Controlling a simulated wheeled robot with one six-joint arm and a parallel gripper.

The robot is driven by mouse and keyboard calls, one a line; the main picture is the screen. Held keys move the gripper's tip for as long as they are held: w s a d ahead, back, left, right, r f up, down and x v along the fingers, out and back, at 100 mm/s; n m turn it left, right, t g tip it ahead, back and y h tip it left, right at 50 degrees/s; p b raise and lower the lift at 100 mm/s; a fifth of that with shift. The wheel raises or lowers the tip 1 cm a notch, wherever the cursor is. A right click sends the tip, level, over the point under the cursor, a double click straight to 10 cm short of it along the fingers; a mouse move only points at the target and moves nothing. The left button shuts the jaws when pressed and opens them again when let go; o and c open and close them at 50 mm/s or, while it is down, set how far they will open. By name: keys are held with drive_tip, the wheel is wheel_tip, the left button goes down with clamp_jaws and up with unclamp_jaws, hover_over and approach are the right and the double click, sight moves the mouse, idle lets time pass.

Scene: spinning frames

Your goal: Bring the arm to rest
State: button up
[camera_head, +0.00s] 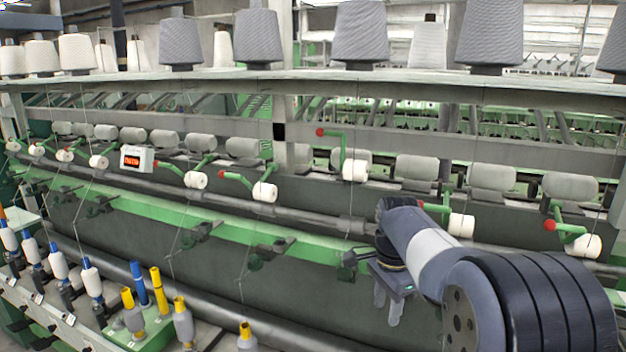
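My arm comes in from the lower right, in front of the spinning frame (290,240). Its end bends down at the wrist. My gripper (388,303) points downward, with two pale fingers that show a gap between them and nothing in it. It hangs in front of the dark panel below the green rail (150,212), to the right of the picture's middle. My forearm hides part of the frame behind it.
White rollers on green arms with red knobs (355,170) line the frame. Large grey yarn cones (258,38) stand on the top shelf (200,78). Bobbins (92,278) and yellow-topped spindles (160,290) stand at the lower left. A red display (137,159) hangs left.

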wheel_tip(320, 180, down, 5)
drive_tip(key=shift+n+b, duration=0.4)
drive_tip(key=shift+n, duration=0.6)
